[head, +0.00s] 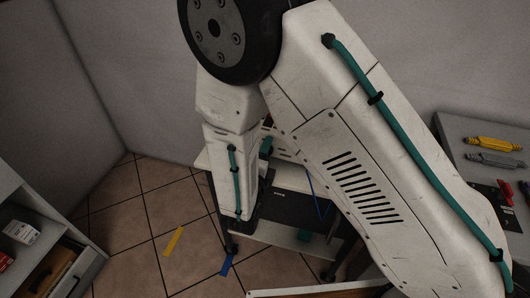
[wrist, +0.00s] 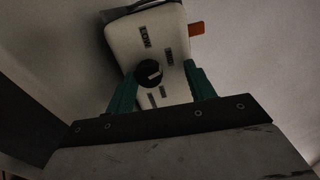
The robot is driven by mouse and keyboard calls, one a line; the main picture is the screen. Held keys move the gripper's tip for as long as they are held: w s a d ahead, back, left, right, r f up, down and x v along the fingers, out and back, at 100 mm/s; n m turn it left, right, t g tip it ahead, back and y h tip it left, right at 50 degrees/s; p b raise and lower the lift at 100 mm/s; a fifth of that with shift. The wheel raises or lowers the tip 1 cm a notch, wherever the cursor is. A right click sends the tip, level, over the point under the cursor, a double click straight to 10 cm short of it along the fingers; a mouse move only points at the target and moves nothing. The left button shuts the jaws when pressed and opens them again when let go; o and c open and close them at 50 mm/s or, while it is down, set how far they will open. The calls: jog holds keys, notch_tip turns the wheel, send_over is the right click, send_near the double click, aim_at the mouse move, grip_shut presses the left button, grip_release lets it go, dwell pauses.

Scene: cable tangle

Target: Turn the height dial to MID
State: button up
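The height dial (wrist: 149,73) is a round black knob with a pale pointer mark, on a white control box (wrist: 164,28) in the wrist view. Small dark labels (wrist: 145,37) sit around the dial; their lettering is too small and dim to read surely, so I cannot tell which one the pointer faces. My gripper (wrist: 158,70) has two green fingers, spread apart, one on each side of the dial. I see gaps between the fingers and the knob. In the head view my arm covers the box and dial.
An orange tab (wrist: 196,28) sticks out at the box's right side. In the head view a white cart (head: 280,238) with a dark panel (head: 290,207) stands behind my arm. A grey bench (head: 462,162) with tools is at right, a shelf (head: 84,272) at lower left. Tiled floor is open at left.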

jog(key=v, duration=0.7)
jog(key=shift+s, duration=0.4)
jog(key=shift+a, duration=0.1)
